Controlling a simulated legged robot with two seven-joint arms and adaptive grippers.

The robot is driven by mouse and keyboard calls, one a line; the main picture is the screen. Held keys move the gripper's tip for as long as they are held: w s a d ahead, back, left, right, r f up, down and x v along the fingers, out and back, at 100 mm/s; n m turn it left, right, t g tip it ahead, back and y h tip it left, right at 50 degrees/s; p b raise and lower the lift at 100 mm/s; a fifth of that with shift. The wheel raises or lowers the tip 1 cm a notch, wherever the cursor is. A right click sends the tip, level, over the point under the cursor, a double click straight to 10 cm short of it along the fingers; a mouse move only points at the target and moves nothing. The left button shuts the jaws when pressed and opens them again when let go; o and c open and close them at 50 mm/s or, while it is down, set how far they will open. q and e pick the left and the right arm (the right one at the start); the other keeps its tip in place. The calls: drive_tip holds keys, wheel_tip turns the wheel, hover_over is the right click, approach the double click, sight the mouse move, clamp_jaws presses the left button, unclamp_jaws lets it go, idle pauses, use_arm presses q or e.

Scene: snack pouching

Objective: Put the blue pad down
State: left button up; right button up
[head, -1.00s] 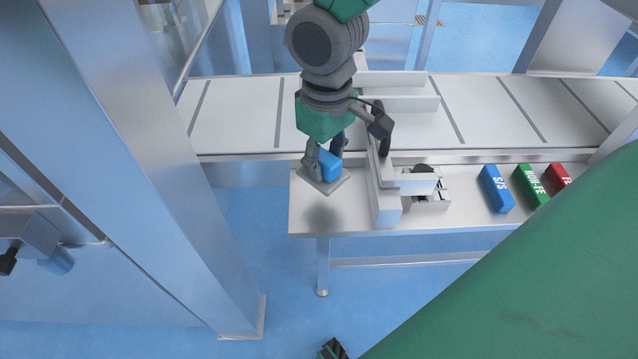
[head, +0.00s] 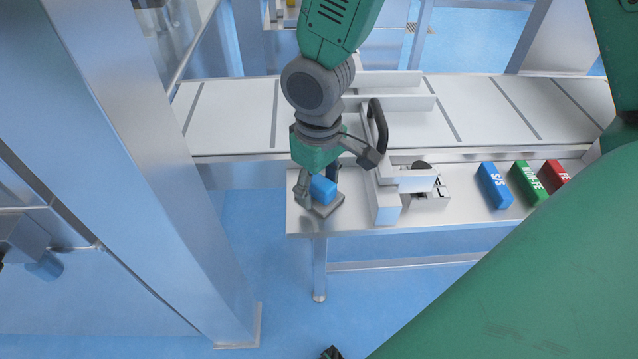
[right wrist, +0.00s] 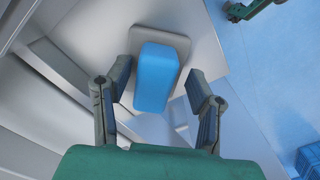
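The blue pad (head: 323,189) is a blue block on a square grey plate. It rests at the left end of the metal shelf (head: 350,222), plate side down. My right gripper (head: 317,179) is over it with one finger on each side. In the right wrist view the blue block (right wrist: 155,78) is between the fingers of my right gripper (right wrist: 159,82), with a gap visible beside the right finger; the gripper looks open. A small dark and green part at the top edge there may be my left gripper (right wrist: 245,10); its fingers are not clear.
A white raised bracket (head: 386,205) stands just right of the pad. Blue, green (head: 527,183) and red blocks with white letters lie farther right on the shelf. A conveyor (head: 235,115) runs behind. A steel post stands at left.

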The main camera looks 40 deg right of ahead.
sight(321, 181)
drive_tip(key=shift+d+r, duration=0.2)
drive_tip(key=shift+r, duration=0.3)
wheel_tip(321, 181, up, 11)
drive_tip(key=p, duration=0.3)
drive_tip(key=shift+w+d, duration=0.1)
drive_tip(key=shift+d, duration=0.05)
